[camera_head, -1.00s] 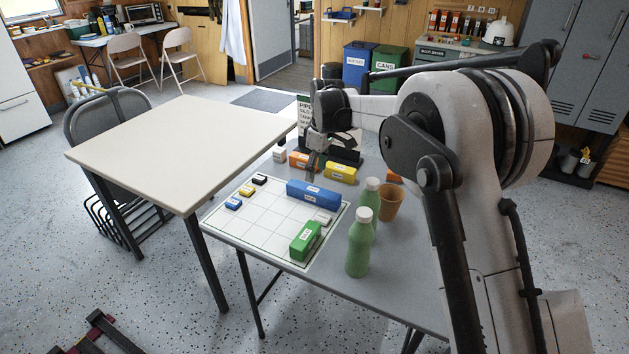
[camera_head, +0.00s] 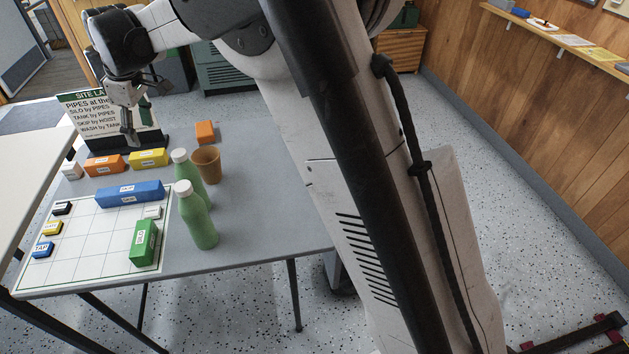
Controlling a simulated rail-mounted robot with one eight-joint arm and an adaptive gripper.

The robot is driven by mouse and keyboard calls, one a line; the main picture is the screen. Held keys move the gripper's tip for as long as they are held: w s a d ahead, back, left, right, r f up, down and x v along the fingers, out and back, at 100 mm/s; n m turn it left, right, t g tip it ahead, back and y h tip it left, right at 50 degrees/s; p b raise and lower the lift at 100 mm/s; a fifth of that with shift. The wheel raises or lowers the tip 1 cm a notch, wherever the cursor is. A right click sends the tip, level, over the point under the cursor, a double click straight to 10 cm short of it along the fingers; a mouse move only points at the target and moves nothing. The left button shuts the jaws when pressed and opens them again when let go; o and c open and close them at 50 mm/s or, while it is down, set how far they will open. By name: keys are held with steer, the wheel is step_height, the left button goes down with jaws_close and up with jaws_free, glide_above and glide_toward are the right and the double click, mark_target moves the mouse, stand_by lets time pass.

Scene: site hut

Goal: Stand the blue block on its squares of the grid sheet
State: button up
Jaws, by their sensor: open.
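The long blue block (camera_head: 130,194) lies along the far edge of the white grid sheet (camera_head: 96,245), towards its right side. Its label is too small to read surely. My gripper (camera_head: 130,138) hangs open and empty beyond the blue block, in front of the sign and above the row with the yellow block. It is apart from the blue block. A green block (camera_head: 143,245) sits at the sheet's right edge. Small black (camera_head: 62,208), yellow (camera_head: 51,228) and blue (camera_head: 42,250) pieces line the left side, and a small white piece (camera_head: 152,212) lies near the green block.
An orange block (camera_head: 105,166), a yellow block (camera_head: 149,158) and a white cube (camera_head: 72,171) stand behind the sheet. Two green bottles (camera_head: 199,222) and a brown cup (camera_head: 207,166) stand right of it. A sign (camera_head: 85,112) stands behind. An orange cube (camera_head: 205,131) sits farther back.

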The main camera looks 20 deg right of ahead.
steer(key=s+d+r+m+t, duration=0.1)
steer(key=s+d+r+m, duration=0.3)
steer(key=s+d, duration=0.55)
steer(key=s+d+r+m+t, duration=0.25)
steer(key=s+d+r, duration=0.35)
steer(key=d, duration=0.6)
steer(key=s+d+f+m+t, duration=0.1)
steer(key=s+d+f+m, duration=0.2)
steer(key=s+d, duration=0.3)
steer(key=s+d+f+m+t+h, duration=0.1)
steer(key=s+d+f+m, duration=0.3)
steer(key=s, duration=1)
steer(key=d+f, duration=0.1)
steer(key=d, duration=0.2)
steer(key=shift+d+h, duration=0.2)
steer(key=shift+h, duration=0.1)
